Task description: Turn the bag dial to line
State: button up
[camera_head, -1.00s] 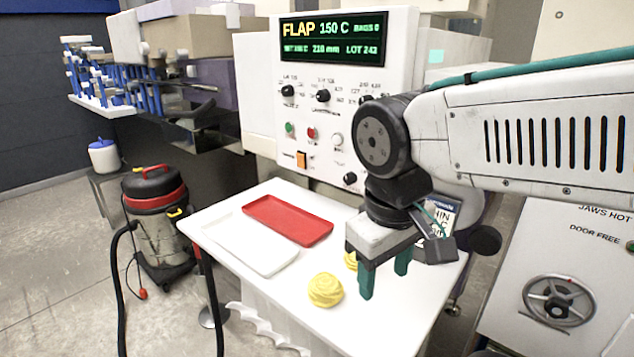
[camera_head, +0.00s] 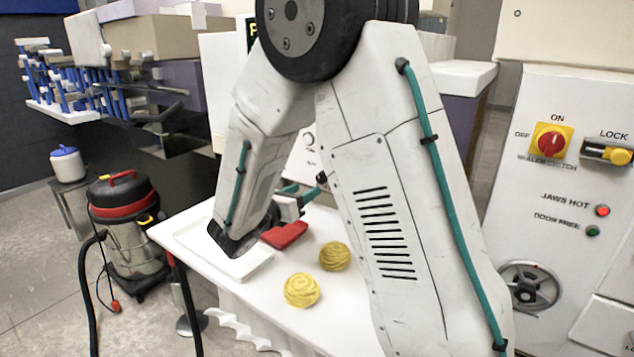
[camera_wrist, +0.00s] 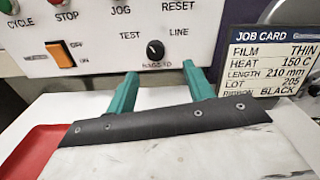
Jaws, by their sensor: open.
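The bag dial (camera_wrist: 155,50) is a small round black knob low on the white panel (camera_wrist: 110,25), above a "BAGS TO" label. "TEST" is printed to its upper left and "LINE" to its upper right. A small light mark shows on the knob, seemingly toward TEST, but it is too small to be sure. My gripper (camera_wrist: 163,88) is open, its two green fingers pointing at the panel, just below and on either side of the dial, apart from it.
An orange switch (camera_wrist: 61,55) is left of the dial. A job card (camera_wrist: 275,62) stands close on the right. Below are a red tray (camera_head: 286,235), a white tray (camera_head: 258,269) and two yellow balls (camera_head: 301,290) (camera_head: 335,257) on the white table (camera_head: 240,290).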

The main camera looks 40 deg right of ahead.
aim_at(320, 179)
jog(key=x, duration=0.7)
jog(key=shift+w+d+f, duration=0.1)
jog(key=shift+w+d, duration=0.15)
jog(key=shift+w, duration=0.2)
jog(key=c, duration=1)
